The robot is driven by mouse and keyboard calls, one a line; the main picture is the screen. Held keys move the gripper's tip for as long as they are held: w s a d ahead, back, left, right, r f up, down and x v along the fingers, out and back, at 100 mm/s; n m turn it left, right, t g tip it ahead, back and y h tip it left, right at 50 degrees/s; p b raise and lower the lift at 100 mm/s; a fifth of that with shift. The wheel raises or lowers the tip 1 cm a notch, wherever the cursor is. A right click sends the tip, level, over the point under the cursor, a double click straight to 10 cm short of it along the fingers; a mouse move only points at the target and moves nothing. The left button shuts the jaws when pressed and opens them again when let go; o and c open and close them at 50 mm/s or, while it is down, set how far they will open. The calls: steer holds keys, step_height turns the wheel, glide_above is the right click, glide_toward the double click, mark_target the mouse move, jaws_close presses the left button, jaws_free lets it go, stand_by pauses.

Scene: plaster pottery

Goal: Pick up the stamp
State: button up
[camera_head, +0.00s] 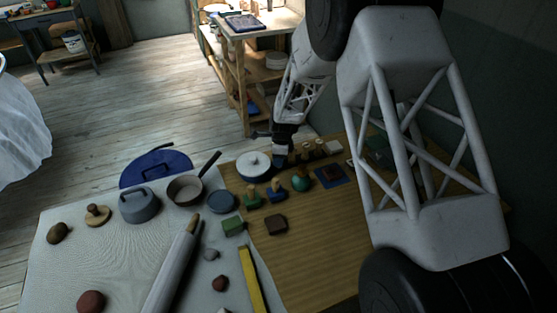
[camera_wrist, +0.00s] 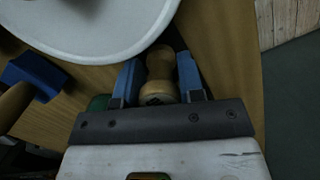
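A turned pale wooden piece (camera_wrist: 159,68), which looks like a stamp, lies between the two fingers of my gripper (camera_wrist: 160,66) in the wrist view. Its wider round part is towards the palm. The blue fingers stand apart, one on each side of it. They look open around it, and I see no clear grip. In the head view my gripper (camera_head: 280,156) is low over the wooden board, just right of the white lidded pot (camera_head: 253,167). The fingertips are too small to read there.
Green, blue and teal handled tools (camera_head: 276,190) stand in front of my gripper. A yellow bar (camera_head: 251,280) lies at the board's left edge.

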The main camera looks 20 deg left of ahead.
steer(key=c, duration=0.4)
steer(key=shift+r, duration=5)
steer(key=shift+o, duration=1.1)
steer(key=shift+c, duration=0.5)
steer(key=shift+w+d, duration=0.15)
steer(key=shift+d, duration=0.35)
steer(key=w+d+f, duration=0.1)
steer(key=w+d, duration=0.1)
steer(key=d, duration=1.7)
steer(key=shift+w+d, duration=0.3)
steer(key=shift+w, duration=0.05)
